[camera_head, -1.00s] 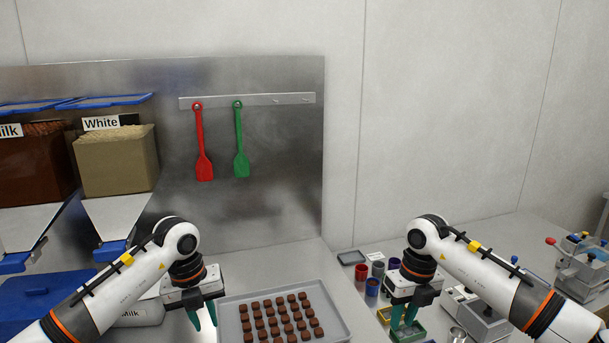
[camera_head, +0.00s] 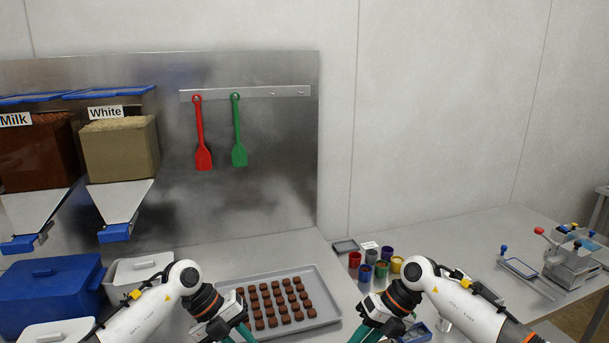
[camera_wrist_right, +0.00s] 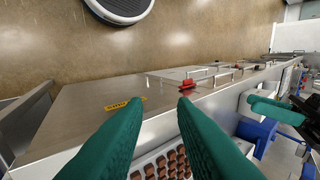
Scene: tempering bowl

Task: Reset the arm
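My left gripper (camera_head: 238,336) is low in the head view, in front of the chocolate tray. Its two green fingers look apart, but the tips are cut off by the bottom edge. My right gripper (camera_head: 366,335) is at the lower right of the tray, with its tips also cut off. In the right wrist view, the right gripper's green fingers (camera_wrist_right: 158,104) stand apart with nothing between them. Both grippers appear empty.
A tray (camera_head: 327,291) of chocolates lies on the counter. Several coloured cups (camera_head: 355,259) stand to its right. A blue bin (camera_head: 48,285) is at the left. Red (camera_head: 202,157) and green (camera_head: 239,154) spatulas hang on the back panel. Counter right of the cups has free room.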

